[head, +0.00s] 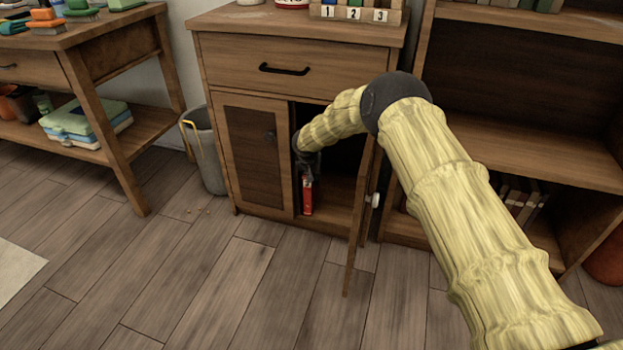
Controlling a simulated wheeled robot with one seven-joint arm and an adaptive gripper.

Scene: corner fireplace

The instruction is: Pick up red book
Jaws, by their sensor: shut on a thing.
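The red book (308,198) stands upright in the right-hand compartment of the wooden cabinet (228,80), by the left side of the opening. My gripper (307,172) reaches into the compartment and is shut on the upper part of the red book. The fingers are dark and small in the head view, and they hide the book's top. The cabinet's right door (358,225) is swung open toward me. I cannot tell if the book's lower end touches the cabinet floor.
The cabinet's left door (252,150) is closed. A grey bin (206,150) stands left of the cabinet. A table (85,45) is at the left and a bookshelf (520,155) at the right.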

